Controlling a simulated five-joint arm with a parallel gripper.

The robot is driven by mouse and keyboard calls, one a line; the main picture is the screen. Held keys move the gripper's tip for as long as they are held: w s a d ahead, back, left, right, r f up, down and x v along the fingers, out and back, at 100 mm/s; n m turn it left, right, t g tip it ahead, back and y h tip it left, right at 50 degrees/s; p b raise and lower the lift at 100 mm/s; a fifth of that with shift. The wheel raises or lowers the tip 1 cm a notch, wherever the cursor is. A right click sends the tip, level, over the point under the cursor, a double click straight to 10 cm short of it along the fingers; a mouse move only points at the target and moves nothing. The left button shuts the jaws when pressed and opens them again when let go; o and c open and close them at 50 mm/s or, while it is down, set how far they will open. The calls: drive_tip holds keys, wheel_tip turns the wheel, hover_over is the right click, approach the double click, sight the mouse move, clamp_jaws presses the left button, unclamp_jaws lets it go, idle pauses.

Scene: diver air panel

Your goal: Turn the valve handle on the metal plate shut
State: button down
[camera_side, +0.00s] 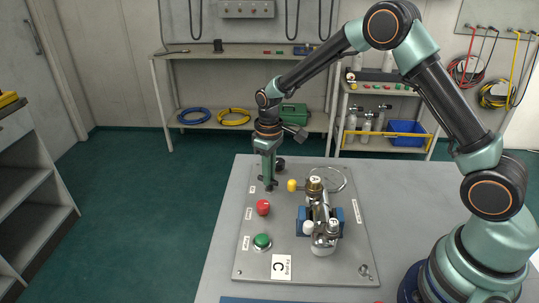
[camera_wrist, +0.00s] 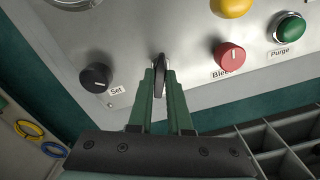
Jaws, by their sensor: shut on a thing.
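The metal plate (camera_side: 300,265) lies flat on the grey table, and part of it fills the top of the wrist view (camera_wrist: 180,35). My gripper (camera_side: 268,183) points down at the plate's upper left part. In the wrist view my gripper's fingers (camera_wrist: 161,80) are shut on the dark valve handle (camera_wrist: 160,63), one finger on each side. The handle stands out from the plate and lies roughly in line with the fingers. Its lower part is partly hidden by the fingers, and in the side view it is mostly hidden by my gripper.
Near the handle are a black knob (camera_wrist: 95,77) marked Set, a red knob (camera_side: 263,207) and a green button (camera_side: 262,241). A metal regulator (camera_side: 323,225) in a blue holder and a yellow knob (camera_side: 292,185) stand to the right.

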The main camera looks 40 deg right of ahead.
drive_tip(key=m, duration=1.2)
drive_tip(key=shift+d+m, duration=0.15)
drive_tip(key=shift+m, duration=0.25)
idle(0.3)
drive_tip(key=c, duration=0.8)
unclamp_jaws()
drive_tip(key=shift+c, duration=0.2)
drive_tip(key=shift+r, duration=0.1)
wheel_tip(320, 180, up, 12)
